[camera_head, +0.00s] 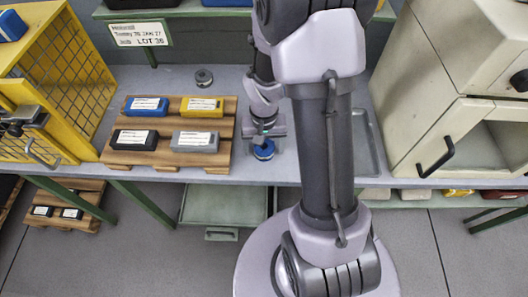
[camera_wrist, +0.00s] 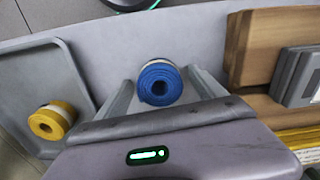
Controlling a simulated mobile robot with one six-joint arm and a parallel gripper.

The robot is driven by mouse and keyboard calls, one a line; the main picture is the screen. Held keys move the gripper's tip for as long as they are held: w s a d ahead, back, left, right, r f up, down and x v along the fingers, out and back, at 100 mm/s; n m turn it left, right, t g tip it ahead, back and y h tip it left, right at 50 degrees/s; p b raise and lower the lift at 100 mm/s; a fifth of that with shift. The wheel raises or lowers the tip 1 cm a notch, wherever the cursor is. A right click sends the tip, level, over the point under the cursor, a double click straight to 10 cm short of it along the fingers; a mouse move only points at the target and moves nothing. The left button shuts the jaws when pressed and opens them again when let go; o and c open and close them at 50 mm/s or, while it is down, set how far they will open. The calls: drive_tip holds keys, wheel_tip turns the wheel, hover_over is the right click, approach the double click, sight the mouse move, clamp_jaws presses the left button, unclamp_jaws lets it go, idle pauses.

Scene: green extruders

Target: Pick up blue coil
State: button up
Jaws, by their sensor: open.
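The blue coil (camera_wrist: 160,84) is a roll with a pale band around it, on the grey bench top. It also shows in the head view (camera_head: 264,151), near the bench's front edge. My gripper (camera_wrist: 161,80) is open, with one finger on each side of the coil in the wrist view. Gaps show between the coil and both fingers. I cannot tell how far the fingertips are above the bench. In the head view my gripper (camera_head: 264,132) is over the coil and partly covers it.
A wooden rack (camera_head: 168,167) with several labelled boxes stands left of the coil. A grey tray (camera_wrist: 22,85) holds a yellow coil (camera_wrist: 52,121). A yellow mesh cage (camera_head: 75,60) is at far left, a beige machine (camera_head: 425,100) at right. A dark round part (camera_head: 204,77) sits behind the rack.

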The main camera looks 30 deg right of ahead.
drive_tip(key=shift+r, duration=0.2)
drive_tip(key=shift+c, duration=1)
drive_tip(key=c, duration=1.3)
